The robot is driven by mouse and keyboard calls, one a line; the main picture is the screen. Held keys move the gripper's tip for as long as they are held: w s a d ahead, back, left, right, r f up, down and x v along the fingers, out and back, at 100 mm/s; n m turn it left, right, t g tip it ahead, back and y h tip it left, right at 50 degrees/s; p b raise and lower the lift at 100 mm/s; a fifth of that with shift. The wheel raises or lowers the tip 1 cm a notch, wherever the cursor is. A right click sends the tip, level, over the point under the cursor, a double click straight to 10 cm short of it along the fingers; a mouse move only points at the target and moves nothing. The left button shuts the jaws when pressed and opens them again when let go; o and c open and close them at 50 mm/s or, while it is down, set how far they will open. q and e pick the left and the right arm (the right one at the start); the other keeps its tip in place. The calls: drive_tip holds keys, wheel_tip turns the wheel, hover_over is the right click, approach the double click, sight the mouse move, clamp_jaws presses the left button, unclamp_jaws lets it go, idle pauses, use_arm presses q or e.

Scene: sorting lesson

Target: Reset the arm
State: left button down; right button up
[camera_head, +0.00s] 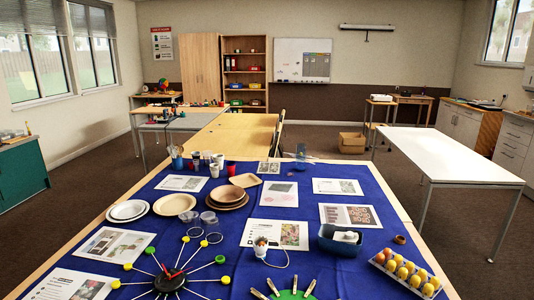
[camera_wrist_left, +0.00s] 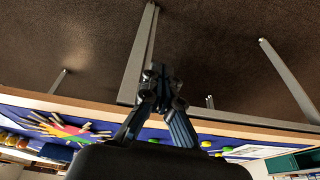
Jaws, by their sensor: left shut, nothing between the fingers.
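My left gripper (camera_wrist_left: 158,78) shows only in the left wrist view. Its dark fingers are closed together, with nothing between them. In that view the brown floor lies above the fingertips, and the edge of the blue-covered table (camera_wrist_left: 112,103) runs across behind the gripper. The picture seems upside down there. I cannot tell how far the gripper is from the table edge. Neither arm shows in the head view, and my right gripper is in neither view.
The long table's blue cloth (camera_head: 305,207) holds plates (camera_head: 174,205), printed sheets, a blue bin (camera_head: 340,240), an egg tray (camera_head: 408,272) and a wire-and-ball clock (camera_head: 168,281). A white table (camera_head: 456,155) stands at right. Grey table legs (camera_wrist_left: 142,55) show in the wrist view.

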use_arm(q)
drive_tip(key=s+f+g+b, duration=0.1)
drive_tip(key=s+f+b, duration=0.2)
drive_tip(key=f, duration=2.4)
drive_tip(key=s+a+f+g+b, duration=0.1)
drive_tip(key=s+a+f+b, duration=0.2)
drive_tip(key=s+f, duration=1.3)
drive_tip(key=shift+s+f, duration=0.2)
drive_tip(key=shift+f, duration=0.35)
